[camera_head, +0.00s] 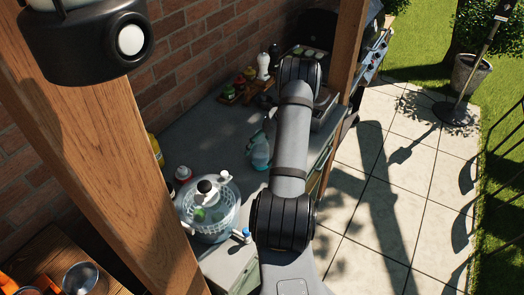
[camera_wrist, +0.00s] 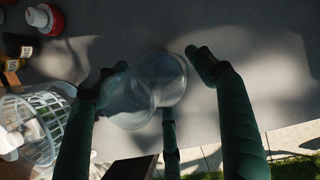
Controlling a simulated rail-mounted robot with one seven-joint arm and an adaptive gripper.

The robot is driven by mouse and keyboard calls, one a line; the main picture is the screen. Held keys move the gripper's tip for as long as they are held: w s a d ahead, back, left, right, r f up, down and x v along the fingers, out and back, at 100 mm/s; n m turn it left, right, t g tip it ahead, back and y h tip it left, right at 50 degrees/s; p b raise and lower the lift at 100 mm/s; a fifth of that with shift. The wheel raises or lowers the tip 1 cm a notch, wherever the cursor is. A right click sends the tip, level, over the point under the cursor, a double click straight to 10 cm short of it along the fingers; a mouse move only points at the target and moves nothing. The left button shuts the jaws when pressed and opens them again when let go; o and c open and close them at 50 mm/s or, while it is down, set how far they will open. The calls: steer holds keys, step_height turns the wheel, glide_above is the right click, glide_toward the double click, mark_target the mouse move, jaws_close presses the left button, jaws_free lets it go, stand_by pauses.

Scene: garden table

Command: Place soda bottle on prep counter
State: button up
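A clear, rounded see-through thing, likely the soda bottle (camera_wrist: 166,76), is between my gripper's fingers in the wrist view, over the grey prep counter (camera_wrist: 265,95). My gripper (camera_wrist: 157,60) has its dark green fingers spread around it. The left finger overlaps its edge; a small gap shows by the right fingertip. In the head view a pale teal see-through shape, likely the same bottle (camera_head: 258,152), stands on the counter (camera_head: 216,140) beside my arm. My arm hides most of the gripper there. Whether the bottle's base touches the counter is hard to tell.
A rack of small jars (camera_head: 240,85) and a white shaker (camera_head: 263,66) are at the back. A wooden post (camera_head: 110,150) rises at left. The counter's middle is clear.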

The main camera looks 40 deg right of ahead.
steer(key=shift+o, duration=0.4)
steer(key=shift+r, duration=0.3)
steer(key=shift+s+d+r, duration=0.1)
steer(key=shift+d+r, duration=0.1)
steer(key=shift+r, duration=0.1)
steer(key=b+v, duration=0.3)
steer(key=v, duration=0.8)
steer(key=shift+a, duration=0.15)
steer(key=p+x, duration=0.3)
steer(key=x, duration=0.8)
steer(key=shift+a+f, duration=0.1)
steer(key=shift+f, duration=0.25)
steer(key=shift+w, duration=0.2)
steer(key=shift+r+b, duration=0.3)
steer(key=shift+r, duration=0.85)
